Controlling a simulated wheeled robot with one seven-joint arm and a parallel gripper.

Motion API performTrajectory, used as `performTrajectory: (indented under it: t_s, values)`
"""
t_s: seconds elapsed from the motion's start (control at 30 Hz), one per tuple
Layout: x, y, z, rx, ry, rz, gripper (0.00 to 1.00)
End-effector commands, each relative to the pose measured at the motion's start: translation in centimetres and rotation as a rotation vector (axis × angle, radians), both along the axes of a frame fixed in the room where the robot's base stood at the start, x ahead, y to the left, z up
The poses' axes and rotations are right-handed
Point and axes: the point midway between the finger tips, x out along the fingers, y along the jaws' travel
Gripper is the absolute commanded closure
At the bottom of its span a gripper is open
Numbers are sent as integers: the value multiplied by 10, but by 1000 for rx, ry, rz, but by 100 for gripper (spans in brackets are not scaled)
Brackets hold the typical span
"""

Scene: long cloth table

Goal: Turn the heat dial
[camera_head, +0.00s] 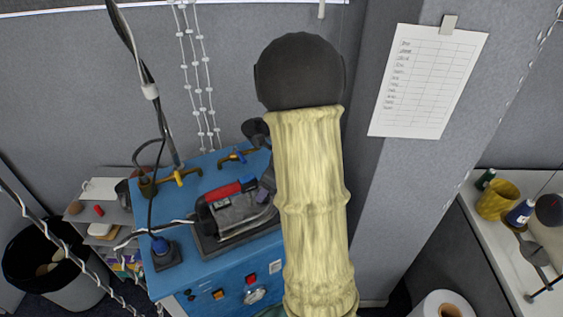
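A blue cabinet (225,273) stands in the middle left. Its front panel carries a round silver dial (256,294), a red button (251,280), a yellow button (218,294) and a small white plate (275,267). I cannot tell for sure which control is the heat dial; the silver one is the clearest round knob. A metal iron-like device (237,212) with a red and black handle sits on a dark rest on the cabinet top. My arm, in a pale yellow sleeve, covers the cabinet's right side.
Brass valves with yellow (181,177) and blue handles and a black cable stand on the cabinet's back. A dark bin (45,255) is at left. A white table (500,245) with a yellow cup (497,200) is at right, beyond a grey pillar with a paper sheet (428,82).

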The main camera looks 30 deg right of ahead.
Motion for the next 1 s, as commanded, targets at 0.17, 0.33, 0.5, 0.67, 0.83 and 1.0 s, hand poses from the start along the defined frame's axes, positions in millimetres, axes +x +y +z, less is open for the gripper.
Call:
performTrajectory:
  t_s: [0.17, 0.33, 0.5, 0.67, 0.83, 1.0]
  values:
    - [-10, -8, 34, -3, -5, -1, 47]
    - [-21, -16, 65, -2, -5, -1, 47]
    - [-31, -23, 96, -3, -5, 0, 47]
    - [-41, -30, 123, -2, -5, -1, 47]
    - [-46, -34, 139, -1, -2, -1, 47]
    - [-48, -34, 141, 0, 1, -1, 47]
